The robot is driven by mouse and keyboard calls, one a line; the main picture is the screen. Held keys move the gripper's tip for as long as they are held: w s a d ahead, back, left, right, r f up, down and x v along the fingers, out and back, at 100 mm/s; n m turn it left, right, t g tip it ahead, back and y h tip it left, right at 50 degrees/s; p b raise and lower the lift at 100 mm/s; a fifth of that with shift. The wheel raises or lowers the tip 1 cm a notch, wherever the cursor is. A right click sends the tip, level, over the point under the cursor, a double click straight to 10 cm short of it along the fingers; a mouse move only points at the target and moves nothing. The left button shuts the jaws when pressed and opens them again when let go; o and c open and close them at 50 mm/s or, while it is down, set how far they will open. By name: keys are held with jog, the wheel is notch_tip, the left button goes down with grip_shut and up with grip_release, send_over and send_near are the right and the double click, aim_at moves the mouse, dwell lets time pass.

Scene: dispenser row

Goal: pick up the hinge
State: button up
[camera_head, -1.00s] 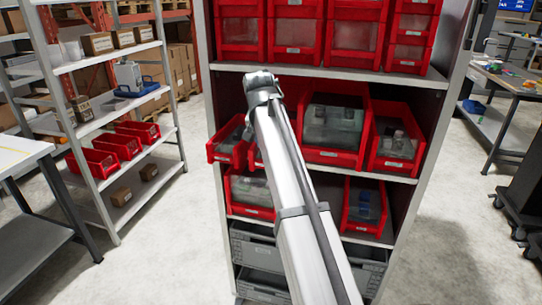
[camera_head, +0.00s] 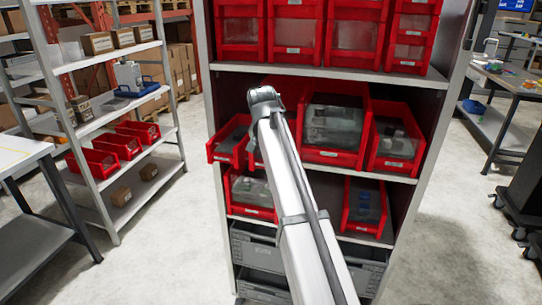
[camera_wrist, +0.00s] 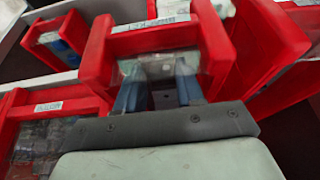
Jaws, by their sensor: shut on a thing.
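My gripper (camera_wrist: 158,75) shows in the wrist view as two blue fingers, a little apart, reaching into a red bin (camera_wrist: 214,38). A grey piece (camera_wrist: 163,98) with a small dark hole shows between the fingers; it seems to be the hinge, but its outline is mostly hidden. The bin's clear pane shows at the fingertips. In the head view, my arm reaches into the middle level of the shelf rack (camera_head: 330,74) and hides the gripper and the hinge.
Other red bins stand close on both sides, one at the left (camera_head: 230,139) and a larger one at the right (camera_head: 332,156). More bins fill the levels above and below. The upper shelf board is just above my arm.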

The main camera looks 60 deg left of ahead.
notch_tip(320, 180, up, 9)
jog(key=d+n+g, duration=0.1)
jog(key=n, duration=0.2)
jog(key=w+d+n+g, duration=0.1)
jog(key=d+n, duration=0.1)
jog(key=n, duration=0.2)
jog(key=d+f+n+g+y, duration=0.1)
jog(key=d+n+g, duration=0.1)
jog(key=n, duration=0.1)
jog(key=shift+w+d+f+n, duration=0.1)
jog(key=shift+w+d+n, duration=0.15)
jog(key=shift+w+n, duration=0.05)
jog(key=s+a, duration=0.3)
jog(key=a, duration=0.2)
jog(key=s+a+f+n, duration=0.1)
jog(key=s+a, duration=0.2)
jog(key=a, duration=0.2)
jog(key=s+a+n, duration=0.1)
jog(key=s+a, duration=0.2)
jog(key=a, duration=0.3)
jog(key=shift+s+f+g, duration=0.15)
jog(key=shift+g, duration=0.25)
jog(key=shift+f, duration=2.7)
jog(key=shift+a+f, duration=0.2)
